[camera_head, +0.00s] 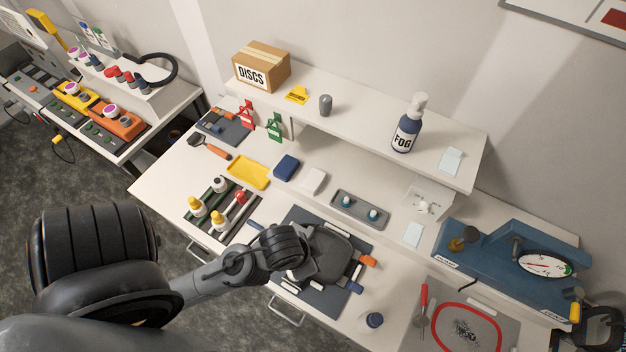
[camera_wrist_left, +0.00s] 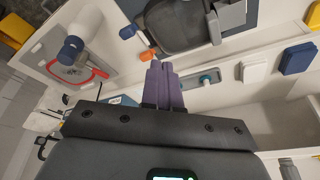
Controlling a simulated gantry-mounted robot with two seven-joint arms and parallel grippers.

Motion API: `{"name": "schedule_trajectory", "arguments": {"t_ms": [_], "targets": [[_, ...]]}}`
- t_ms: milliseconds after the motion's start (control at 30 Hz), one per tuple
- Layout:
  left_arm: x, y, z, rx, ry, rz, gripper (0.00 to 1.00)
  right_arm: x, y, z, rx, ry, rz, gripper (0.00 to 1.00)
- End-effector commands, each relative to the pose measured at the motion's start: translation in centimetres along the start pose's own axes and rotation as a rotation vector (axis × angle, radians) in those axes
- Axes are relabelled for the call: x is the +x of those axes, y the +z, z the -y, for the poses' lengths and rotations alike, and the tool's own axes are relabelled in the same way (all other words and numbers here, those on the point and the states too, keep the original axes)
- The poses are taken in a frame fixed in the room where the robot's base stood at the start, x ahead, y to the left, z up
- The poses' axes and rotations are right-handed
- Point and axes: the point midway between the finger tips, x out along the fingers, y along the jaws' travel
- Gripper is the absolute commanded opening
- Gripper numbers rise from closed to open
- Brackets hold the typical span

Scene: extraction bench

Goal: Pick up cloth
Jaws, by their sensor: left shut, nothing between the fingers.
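Two pale blue, flat sheets look like cloth. One sheet (camera_head: 413,235) lies on the bench right of the grey tray, and another sheet (camera_head: 451,161) lies on the raised shelf right of the spray bottle. I cannot tell which is the task's cloth. My left arm reaches in from the left over the dark mat in the head view, where its fingertips cannot be made out. In the left wrist view, my left gripper (camera_wrist_left: 158,70) has its purple fingers together with nothing between them. Neither sheet is in its grip.
A FOG spray bottle (camera_head: 407,125) and a DISCS box (camera_head: 261,66) stand on the shelf. A grey tray (camera_head: 338,207) with two blue-topped knobs lies left of the bench sheet. A blue dial instrument (camera_head: 490,250) stands at right. A dark mat (camera_head: 325,302) lies in front.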

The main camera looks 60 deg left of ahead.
Motion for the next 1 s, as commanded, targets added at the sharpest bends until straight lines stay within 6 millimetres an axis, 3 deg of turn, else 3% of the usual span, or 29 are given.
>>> {"name": "schedule_trajectory", "arguments": {"t_ms": [67, 633, 1000], "targets": [[0.0, 0.0, 0.0, 0.0, 0.0, 0.0, 0.12, 0.0, 0.02, -0.07, -0.003, 0.002, 0.0, 0.63], [0.0, 0.0, 0.0, 0.0, 0.0, 0.0, 0.99, 0.01, 0.04, -0.13, -0.005, 0.004, 0.001, 0.63], [0.37, -0.63, -0.26, 0.035, 0.0, -0.015, 0.99, 0.13, 0.05, 0.07, 0.003, -0.002, 0.0, 0.63]]}}
